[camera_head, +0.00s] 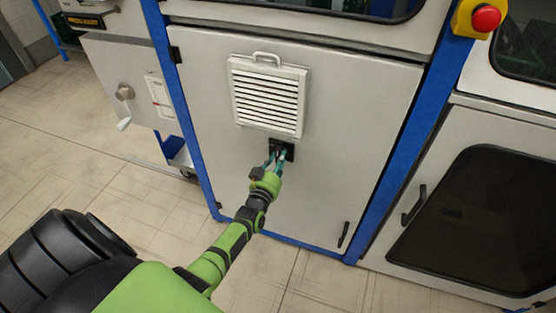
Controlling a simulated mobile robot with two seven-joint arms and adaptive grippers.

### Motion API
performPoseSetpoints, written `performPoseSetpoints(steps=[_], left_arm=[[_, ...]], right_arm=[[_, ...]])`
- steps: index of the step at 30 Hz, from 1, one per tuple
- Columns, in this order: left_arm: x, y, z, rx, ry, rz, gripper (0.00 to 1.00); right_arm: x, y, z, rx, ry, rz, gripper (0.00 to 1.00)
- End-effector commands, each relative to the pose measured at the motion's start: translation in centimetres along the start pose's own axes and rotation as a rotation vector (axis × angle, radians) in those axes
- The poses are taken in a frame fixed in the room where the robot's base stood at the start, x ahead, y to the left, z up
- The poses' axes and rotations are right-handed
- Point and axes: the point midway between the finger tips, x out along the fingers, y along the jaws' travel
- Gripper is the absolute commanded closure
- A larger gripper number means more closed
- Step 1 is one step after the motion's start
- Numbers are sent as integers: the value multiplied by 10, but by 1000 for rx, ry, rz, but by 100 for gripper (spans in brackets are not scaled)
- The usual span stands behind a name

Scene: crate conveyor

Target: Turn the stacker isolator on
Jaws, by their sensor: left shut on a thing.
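The stacker isolator (289,148) is a small dark switch plate on the light grey cabinet door, just below a louvred vent. My left gripper (278,155) is at the plate with its fingers shut on the switch handle, which the fingers mostly hide. The green left arm reaches up to it from the lower left. The handle's angle cannot be made out. My right gripper is not in view.
The vent cover (268,97) with a top handle sits right above the switch. A blue frame post (395,150) borders the door on the right. A red emergency button (486,18) is at the top right. A hand crank (124,122) sticks out on the left cabinet. The tiled floor in front is clear.

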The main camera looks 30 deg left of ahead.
Motion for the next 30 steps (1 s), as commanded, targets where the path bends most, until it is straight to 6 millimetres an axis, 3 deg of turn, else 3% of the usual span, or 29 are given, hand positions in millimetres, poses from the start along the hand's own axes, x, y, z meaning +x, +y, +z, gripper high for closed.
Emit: performPoseSetpoints(steps=[14, 15, 16, 26, 30], left_arm=[[0, 0, -1, 12, 2, 0, 100], [0, 0, -1, 12, 2, 0, 55], [0, 0, -1, 12, 2, 0, 47], [-1, 0, 0, 11, 1, 0, 47], [-11, 0, 1, 11, 0, 0, 47]], right_arm=[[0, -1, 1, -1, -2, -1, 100], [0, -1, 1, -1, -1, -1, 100], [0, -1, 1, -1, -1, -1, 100], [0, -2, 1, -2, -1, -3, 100], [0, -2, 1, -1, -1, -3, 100]])
